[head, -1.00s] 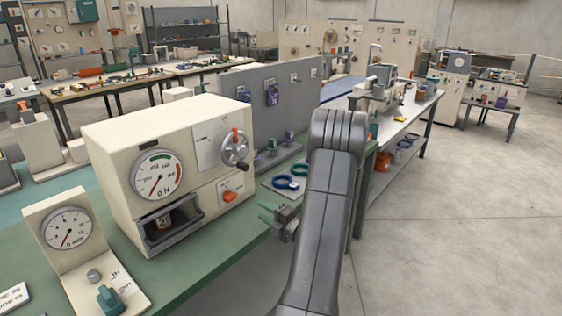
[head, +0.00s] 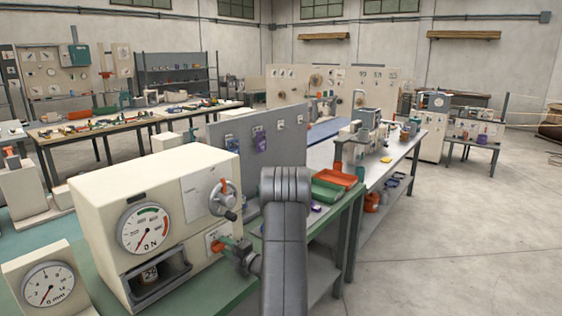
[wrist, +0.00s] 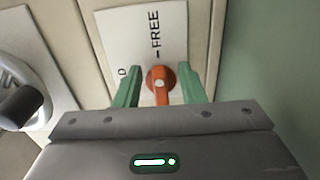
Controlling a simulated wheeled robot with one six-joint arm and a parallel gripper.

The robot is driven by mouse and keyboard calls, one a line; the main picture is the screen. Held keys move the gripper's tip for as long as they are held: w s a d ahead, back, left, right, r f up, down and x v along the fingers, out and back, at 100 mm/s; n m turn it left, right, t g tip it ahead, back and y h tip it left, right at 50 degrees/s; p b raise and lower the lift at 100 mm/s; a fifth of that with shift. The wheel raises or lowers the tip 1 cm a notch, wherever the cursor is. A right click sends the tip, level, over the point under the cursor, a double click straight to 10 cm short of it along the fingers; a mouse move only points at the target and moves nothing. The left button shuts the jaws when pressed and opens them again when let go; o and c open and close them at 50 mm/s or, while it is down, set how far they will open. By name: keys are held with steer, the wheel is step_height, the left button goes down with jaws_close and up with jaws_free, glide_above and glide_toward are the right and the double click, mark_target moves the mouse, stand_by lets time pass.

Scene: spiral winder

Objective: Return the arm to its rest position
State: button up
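My gripper (wrist: 160,90) is open, with its two green fingers spread in the wrist view. An orange knob (wrist: 160,79) shows between the fingertips, with a narrow gap on either side; I cannot tell how far in front it is. The knob sits on a white plate (wrist: 140,38) marked FREE. In the head view my gripper (head: 230,241) is close to the front of the cream machine (head: 88,205), at its lower right, by the same orange knob (head: 216,246). My arm reaches out over the green bench.
The machine has a round dial (head: 146,229), a crank wheel (head: 223,199) above the knob and an open slot (head: 158,277). A second gauge (head: 48,285) stands at the lower left. Red (head: 335,176) and green trays lie beyond my arm. Floor on the right is clear.

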steer(key=shift+s+d, duration=0.1)
steer(key=b+v, duration=0.2)
steer(key=v, duration=1.1)
steer(key=p+x, duration=0.1)
steer(key=x, duration=1.2)
steer(key=shift+a+p, duration=0.2)
steer(key=shift+p, duration=0.15)
steer(key=shift+n+b, duration=0.4)
steer(key=shift+n, duration=0.2)
steer(key=shift+d+r+n+b, duration=0.15)
steer(key=shift+n+b, duration=0.4)
steer(key=shift+n, duration=0.45)
steer(key=shift+r+n+b, duration=0.1)
steer(key=shift+n+b, duration=0.45)
steer(key=shift+n, duration=0.35)
steer(key=n+b, duration=0.1)
steer(key=n, duration=0.1)
steer(key=shift+s+r+n+b, duration=0.1)
steer(key=shift+r+n+b, duration=0.2)
steer(key=shift+n+b, duration=0.1)
steer(key=shift+a+r+n, duration=0.1)
steer(key=shift+a+n, duration=0.1)
steer(key=shift+n, duration=0.1)
steer(key=shift+r, duration=0.1)
